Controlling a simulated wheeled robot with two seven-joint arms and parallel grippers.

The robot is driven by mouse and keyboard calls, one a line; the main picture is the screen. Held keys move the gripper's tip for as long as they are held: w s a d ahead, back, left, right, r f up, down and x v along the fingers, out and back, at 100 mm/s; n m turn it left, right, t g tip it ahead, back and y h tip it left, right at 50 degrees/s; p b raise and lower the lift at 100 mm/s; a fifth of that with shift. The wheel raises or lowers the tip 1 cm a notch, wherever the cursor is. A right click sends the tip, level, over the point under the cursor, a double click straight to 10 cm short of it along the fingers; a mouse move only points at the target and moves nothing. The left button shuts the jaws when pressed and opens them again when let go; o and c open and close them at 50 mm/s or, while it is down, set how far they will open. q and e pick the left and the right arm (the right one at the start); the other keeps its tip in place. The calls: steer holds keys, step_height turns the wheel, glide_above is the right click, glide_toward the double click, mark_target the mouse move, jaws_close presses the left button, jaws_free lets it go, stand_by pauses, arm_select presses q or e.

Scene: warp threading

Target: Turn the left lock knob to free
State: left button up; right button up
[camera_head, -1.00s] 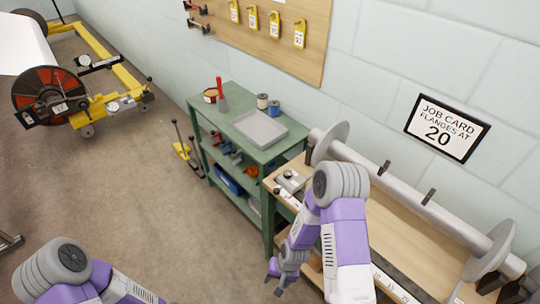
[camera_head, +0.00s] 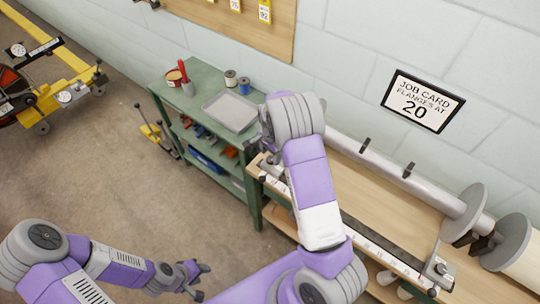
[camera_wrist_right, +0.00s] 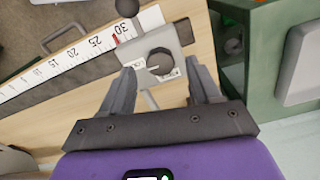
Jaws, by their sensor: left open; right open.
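The left lock knob (camera_wrist_right: 160,62) is a dark round knob with a pale pointer line, on a grey block (camera_wrist_right: 148,46) with small label plates. The block sits at the ruler's 30 end, near the green cart. My right gripper (camera_wrist_right: 162,88) is open, its fingers apart on either side of the knob's near side, with nothing clearly held. In the head view my right arm hides most of this block and the gripper. My left gripper (camera_head: 197,277) is open and empty above the floor, away from the bench.
The scale ruler (camera_head: 375,240) runs along the wooden bench (camera_head: 350,190) to a second block (camera_head: 437,272). A ball-ended lever (camera_wrist_right: 127,8) rises beside the knob's block. A flanged beam (camera_head: 400,180) lies behind. The green cart (camera_head: 195,85) stands at left with a grey tray (camera_head: 230,112).

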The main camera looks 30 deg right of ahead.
steer(key=shift+f, duration=1.05)
steer(key=shift+c, duration=0.3)
steer(key=c, duration=1)
